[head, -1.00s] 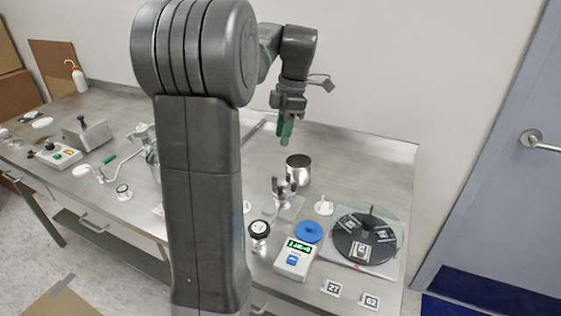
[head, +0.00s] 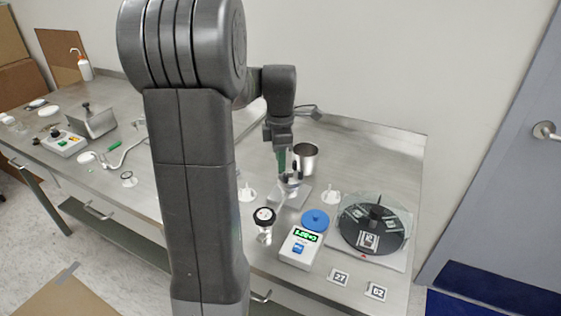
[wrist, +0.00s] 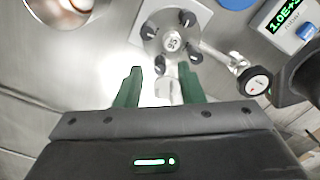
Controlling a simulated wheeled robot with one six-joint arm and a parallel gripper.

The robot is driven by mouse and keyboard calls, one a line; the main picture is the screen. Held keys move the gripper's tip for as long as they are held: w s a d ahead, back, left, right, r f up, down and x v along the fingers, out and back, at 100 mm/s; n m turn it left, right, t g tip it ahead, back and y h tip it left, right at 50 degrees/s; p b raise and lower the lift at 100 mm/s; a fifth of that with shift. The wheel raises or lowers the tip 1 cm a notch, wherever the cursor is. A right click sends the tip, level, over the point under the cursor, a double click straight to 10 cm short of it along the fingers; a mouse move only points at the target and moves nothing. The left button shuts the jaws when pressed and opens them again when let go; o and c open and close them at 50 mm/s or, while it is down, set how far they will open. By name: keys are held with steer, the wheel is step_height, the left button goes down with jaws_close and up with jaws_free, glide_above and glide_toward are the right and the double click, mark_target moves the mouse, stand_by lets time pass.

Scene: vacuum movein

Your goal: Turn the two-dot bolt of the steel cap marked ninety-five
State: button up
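The steel cap (wrist: 172,42) is a round metal piece with a small marked label at its centre, seen upside down in the wrist view; I cannot read it surely. Several dark bolts stand around its rim. One bolt (wrist: 160,64) lies between my fingertips in the picture; its dots are too small to make out. My gripper (wrist: 161,76) has two green fingers, apart, with nothing visibly held. In the head view my gripper (head: 283,163) points down just above the cap (head: 290,181), partly hiding it. I cannot tell whether the fingers touch a bolt.
A steel beaker (head: 306,158) stands close behind the cap. A dark disc under a clear cover (head: 404,222) is to the right.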

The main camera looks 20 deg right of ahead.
steer(key=shift+f, duration=0.65)
jaws_close()
